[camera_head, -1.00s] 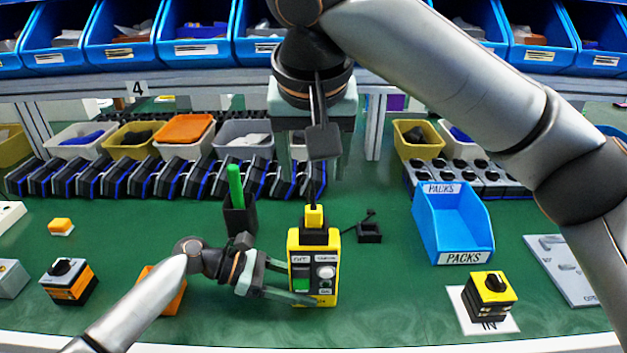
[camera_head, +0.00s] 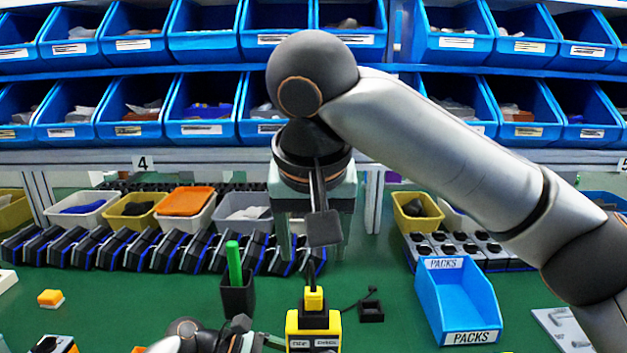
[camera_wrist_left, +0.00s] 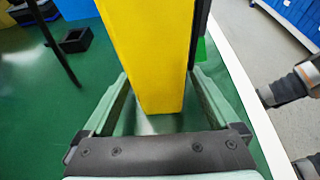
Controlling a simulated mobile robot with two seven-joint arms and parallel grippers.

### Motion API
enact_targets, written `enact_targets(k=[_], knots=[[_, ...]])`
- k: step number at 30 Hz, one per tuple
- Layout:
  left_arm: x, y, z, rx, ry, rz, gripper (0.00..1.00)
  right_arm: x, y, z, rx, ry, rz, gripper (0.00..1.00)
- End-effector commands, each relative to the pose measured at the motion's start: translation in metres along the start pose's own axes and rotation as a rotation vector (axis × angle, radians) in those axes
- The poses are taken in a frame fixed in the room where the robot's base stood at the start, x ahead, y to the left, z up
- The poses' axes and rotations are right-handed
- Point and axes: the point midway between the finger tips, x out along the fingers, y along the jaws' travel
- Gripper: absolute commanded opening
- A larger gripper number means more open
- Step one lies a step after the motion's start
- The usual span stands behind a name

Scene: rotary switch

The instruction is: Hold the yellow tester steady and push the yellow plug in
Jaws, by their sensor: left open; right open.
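The yellow tester (camera_head: 313,331) stands upright at the bottom edge of the head view, its lower part cut off. The yellow plug (camera_head: 314,298) stands on the black top of the tester, with a dark cable rising from it. I cannot tell how deep it sits. My right gripper (camera_head: 311,250) points down above the plug, open and empty, apart from it. In the left wrist view the tester's yellow body (camera_wrist_left: 148,50) stands between the fingers of my left gripper (camera_wrist_left: 160,100). That gripper is open; contact with the tester is unclear.
A black holder with a green pen (camera_head: 237,285) stands left of the tester. A small black block (camera_head: 371,309) is close on its right. A blue PACKS bin (camera_head: 458,305) stands further right. Rows of black units and small bins line the back.

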Motion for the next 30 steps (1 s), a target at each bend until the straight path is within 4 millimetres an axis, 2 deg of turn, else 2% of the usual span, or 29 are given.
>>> enact_targets(k=[5,8,21,25,30], knots=[[-0.003,0.0,0.0,0.0,0.0,0.001,0.95,0.0,0.0,0.0,0.0,0.0,0.0,0.66],[-0.014,0.001,0.0,-0.001,0.0,0.003,0.95,0.0,0.0,0.0,0.0,0.0,0.0,0.66],[-0.101,0.001,-0.001,0.0,0.002,0.003,0.95,0.0,0.0,0.0,0.0,0.0,0.0,0.66],[-0.114,0.0,0.0,-0.001,0.0,0.001,0.95,0.0,0.0,0.0,0.0,0.0,0.0,0.66],[-0.121,0.0,0.0,0.0,0.0,0.0,0.95,0.0,0.0,0.0,0.0,0.0,0.0,0.66]])
